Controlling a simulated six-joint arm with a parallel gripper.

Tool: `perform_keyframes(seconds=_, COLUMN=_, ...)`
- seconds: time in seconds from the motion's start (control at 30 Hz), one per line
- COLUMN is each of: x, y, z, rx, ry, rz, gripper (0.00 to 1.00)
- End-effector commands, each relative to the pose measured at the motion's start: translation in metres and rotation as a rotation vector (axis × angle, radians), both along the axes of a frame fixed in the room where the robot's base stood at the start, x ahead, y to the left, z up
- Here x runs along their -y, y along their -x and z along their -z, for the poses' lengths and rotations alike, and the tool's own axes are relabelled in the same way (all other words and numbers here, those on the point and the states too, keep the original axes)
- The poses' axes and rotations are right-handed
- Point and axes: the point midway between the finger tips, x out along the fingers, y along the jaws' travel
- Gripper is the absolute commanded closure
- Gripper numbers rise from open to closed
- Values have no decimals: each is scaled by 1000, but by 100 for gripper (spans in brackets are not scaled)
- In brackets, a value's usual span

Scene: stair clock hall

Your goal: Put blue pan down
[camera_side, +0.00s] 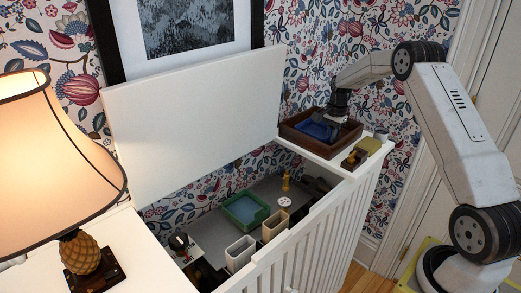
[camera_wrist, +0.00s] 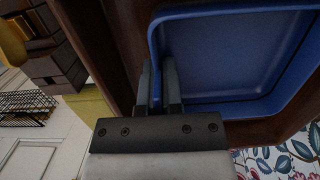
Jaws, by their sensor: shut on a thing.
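The blue pan (camera_side: 314,130) is a shallow rectangular pan with raised walls. It is within the outline of a brown wooden tray (camera_side: 293,136) on the white ledge at the right. My gripper (camera_side: 335,117) is shut on the pan's near wall, pointing down from above. In the wrist view, my two fingers (camera_wrist: 160,90) straddle the wall of the pan (camera_wrist: 235,55), with the brown tray (camera_wrist: 103,45) around and beyond it. I cannot tell whether the pan's underside touches the tray floor.
A yellow-topped item and a brown item (camera_side: 354,157) lie beside the tray, with a small grey cup (camera_side: 381,134) behind. Below, the open cabinet holds a green tray (camera_side: 246,222), cream bins (camera_side: 240,252) and a yellow figure (camera_side: 286,180). A lit lamp (camera_side: 60,150) stands left.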

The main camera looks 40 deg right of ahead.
Motion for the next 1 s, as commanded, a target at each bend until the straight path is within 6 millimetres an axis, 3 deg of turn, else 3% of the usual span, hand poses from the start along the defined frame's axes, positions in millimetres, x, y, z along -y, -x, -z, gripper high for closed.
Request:
perform_keyframes(seconds=0.37, x=0, y=0, z=2, rx=1, ry=1, rz=0, gripper=100)
perform_keyframes(seconds=0.5, x=0, y=0, z=3, rx=1, ry=0, rz=0, gripper=58)
perform_keyframes(seconds=1.0, x=0, y=0, z=-3, rx=1, ry=0, rz=0, gripper=58)
